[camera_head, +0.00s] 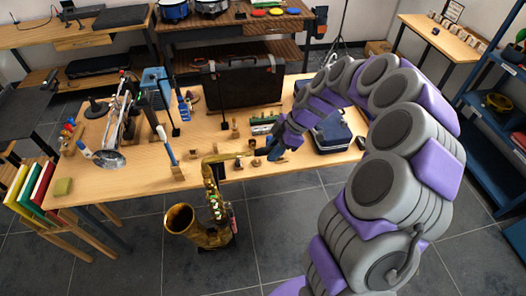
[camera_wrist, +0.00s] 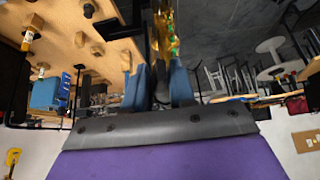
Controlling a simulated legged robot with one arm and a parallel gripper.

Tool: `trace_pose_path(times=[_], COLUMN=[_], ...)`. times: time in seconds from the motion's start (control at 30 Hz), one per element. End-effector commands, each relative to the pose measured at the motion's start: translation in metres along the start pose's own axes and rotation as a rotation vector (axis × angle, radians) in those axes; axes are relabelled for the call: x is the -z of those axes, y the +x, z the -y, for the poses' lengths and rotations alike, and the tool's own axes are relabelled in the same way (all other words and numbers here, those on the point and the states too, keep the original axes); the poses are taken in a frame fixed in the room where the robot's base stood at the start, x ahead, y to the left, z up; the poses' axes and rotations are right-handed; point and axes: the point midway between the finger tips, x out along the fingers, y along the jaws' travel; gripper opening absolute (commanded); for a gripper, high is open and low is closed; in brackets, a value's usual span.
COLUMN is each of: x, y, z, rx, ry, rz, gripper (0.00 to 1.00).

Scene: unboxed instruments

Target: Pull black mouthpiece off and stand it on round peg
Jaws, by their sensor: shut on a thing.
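A brass saxophone (camera_head: 213,205) stands upright in front of the table, its neck (camera_head: 222,157) reaching right toward my gripper (camera_head: 264,152). In the wrist view, my gripper (camera_wrist: 160,84) has its blue fingers closed around the black mouthpiece (camera_wrist: 160,74). The saxophone's brass body (camera_wrist: 165,32) lies straight beyond the fingers. The mouthpiece looks in line with the neck; whether they touch is hard to tell. Small wooden pegs stand on the table near my gripper, one behind it (camera_head: 235,130) and one at the front edge (camera_head: 256,162). Their exact tops are too small to tell.
The wooden table (camera_head: 120,180) also bears a black case (camera_head: 245,82), a dark blue case (camera_head: 331,132) to the right of my gripper, a silver instrument (camera_head: 117,130) and a brush-like tool (camera_head: 167,150). Clear tabletop lies at the front left.

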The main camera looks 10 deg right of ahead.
Motion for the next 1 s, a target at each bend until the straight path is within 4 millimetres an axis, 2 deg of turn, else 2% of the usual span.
trace_pose_path(times=[1.0], x=[-0.0095], y=[-0.0055], z=[-0.0001], rx=[0.0], ry=[0.0], rz=[0.001], gripper=[0.0])
